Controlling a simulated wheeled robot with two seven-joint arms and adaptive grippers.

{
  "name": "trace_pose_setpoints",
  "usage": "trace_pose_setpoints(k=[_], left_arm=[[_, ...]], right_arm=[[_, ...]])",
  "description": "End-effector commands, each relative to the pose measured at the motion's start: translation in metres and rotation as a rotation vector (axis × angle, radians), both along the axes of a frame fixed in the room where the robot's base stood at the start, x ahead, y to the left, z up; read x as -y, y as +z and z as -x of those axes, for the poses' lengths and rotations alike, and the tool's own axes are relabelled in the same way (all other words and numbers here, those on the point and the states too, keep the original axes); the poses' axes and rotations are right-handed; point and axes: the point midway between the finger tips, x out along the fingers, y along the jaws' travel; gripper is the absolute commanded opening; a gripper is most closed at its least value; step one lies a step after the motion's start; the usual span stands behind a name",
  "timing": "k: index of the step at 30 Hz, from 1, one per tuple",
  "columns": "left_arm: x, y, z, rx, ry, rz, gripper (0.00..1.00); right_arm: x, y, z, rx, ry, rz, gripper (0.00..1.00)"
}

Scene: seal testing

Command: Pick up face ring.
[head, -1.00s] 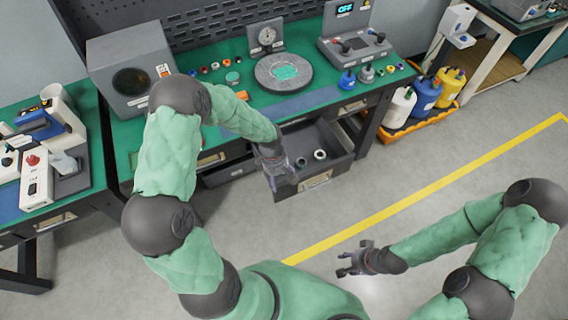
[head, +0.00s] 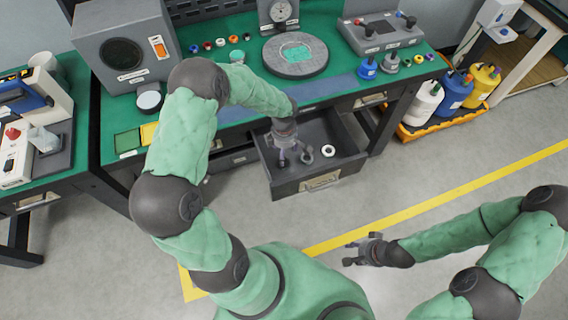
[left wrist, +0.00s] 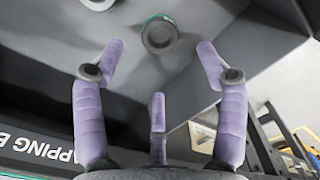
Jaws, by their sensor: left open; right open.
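An open grey drawer (head: 345,160) under the bench holds two rings. A white ring (head: 328,151) lies toward its right side, and a dark grey ring (head: 307,154) lies left of it, close to my gripper. I cannot tell for certain which is the face ring. My left gripper (head: 294,160) is open, pointing down over the drawer's left part. In the left wrist view, the grey ring (left wrist: 159,35) lies on the drawer floor ahead of and between my spread fingers, apart from them. The white ring (left wrist: 97,3) is cut off at the top edge. My right gripper (head: 357,252) is open and empty, above the floor.
The drawer walls and labelled front stand close around my left gripper. The green bench top (head: 250,90) above carries a round plate (head: 296,66), a grey box instrument (head: 125,50) and small coloured parts. Bottles in an orange tray (head: 415,132) stand right. The floor near my right gripper is clear.

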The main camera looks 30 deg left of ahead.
Motion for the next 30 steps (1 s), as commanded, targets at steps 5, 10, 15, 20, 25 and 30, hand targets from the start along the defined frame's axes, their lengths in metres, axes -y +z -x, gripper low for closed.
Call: trace_pose_setpoints(k=[5,10,15,20,25,30], left_arm=[[0.000,-0.025,0.000,-0.001,0.000,0.000,0.73],[0.000,-0.034,-0.001,0.000,0.000,0.000,0.73],[0.003,-0.057,-0.002,-0.001,-0.001,0.000,0.73],[0.003,-0.076,-0.003,0.000,-0.001,0.000,0.73],[0.003,-0.078,-0.003,0.001,0.000,0.000,0.73],[0.003,-0.078,-0.003,0.001,-0.001,0.000,0.50]], right_arm=[[0.000,-0.009,0.000,0.000,0.000,0.000,0.43],[0.000,-0.013,0.000,0.000,0.000,0.000,0.43],[0.000,-0.025,0.000,0.000,0.000,0.000,0.43],[0.000,-0.032,0.000,0.000,0.000,0.000,0.43],[0.000,-0.031,0.000,0.000,0.000,0.000,0.43],[0.000,-0.031,0.000,0.000,0.000,0.000,0.43]])
